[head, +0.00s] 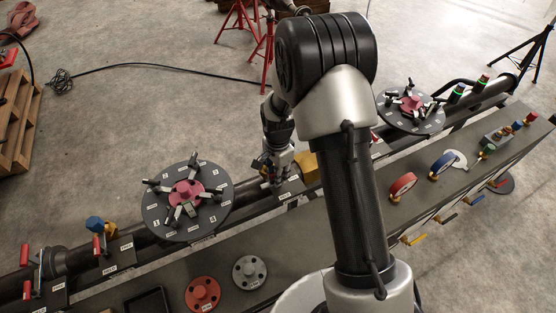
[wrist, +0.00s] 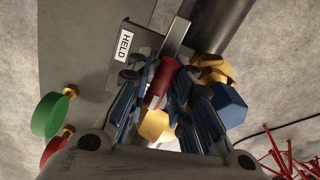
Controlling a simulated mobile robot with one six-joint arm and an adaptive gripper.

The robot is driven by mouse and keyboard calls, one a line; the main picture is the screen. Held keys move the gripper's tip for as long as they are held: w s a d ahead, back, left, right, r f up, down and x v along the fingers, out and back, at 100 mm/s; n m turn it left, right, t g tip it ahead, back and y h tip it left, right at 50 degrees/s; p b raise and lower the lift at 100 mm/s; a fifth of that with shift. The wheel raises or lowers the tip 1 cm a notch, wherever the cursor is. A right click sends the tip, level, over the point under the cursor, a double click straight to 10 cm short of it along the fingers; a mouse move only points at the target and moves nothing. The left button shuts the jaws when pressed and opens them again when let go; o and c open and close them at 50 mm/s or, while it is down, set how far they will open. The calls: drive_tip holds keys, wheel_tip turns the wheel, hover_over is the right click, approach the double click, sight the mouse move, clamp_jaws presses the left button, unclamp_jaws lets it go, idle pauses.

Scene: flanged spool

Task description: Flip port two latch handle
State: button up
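In the wrist view a red latch handle (wrist: 160,84) lies between the fingers of my gripper (wrist: 163,77). The finger pads are close on both sides of it and look shut on it. A yellow part (wrist: 154,125) shows below the handle, and a blue cap (wrist: 229,103) with yellow parts is just right of the fingers. A plate labelled HELD (wrist: 112,60) is beside the handle. In the head view my gripper (head: 272,172) is low over the dark pipe, right of the left flange disc. The handle is hard to make out there, and I cannot read its port number.
The left flange disc (head: 158,223) and right flange disc (head: 427,123) carry several clamps. Other red handles (head: 98,246) stand at the left. The bench (head: 335,225) holds red and grey round wheels, gauges and valves. A yellow block (head: 308,167) stands close right of my gripper.

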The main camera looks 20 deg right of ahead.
drive_tip(key=shift+n, duration=1)
drive_tip(key=shift+m, duration=1.2)
wheel_tip(320, 180, up, 7)
drive_tip(key=p, duration=0.4)
drive_tip(key=shift+p, duration=0.3)
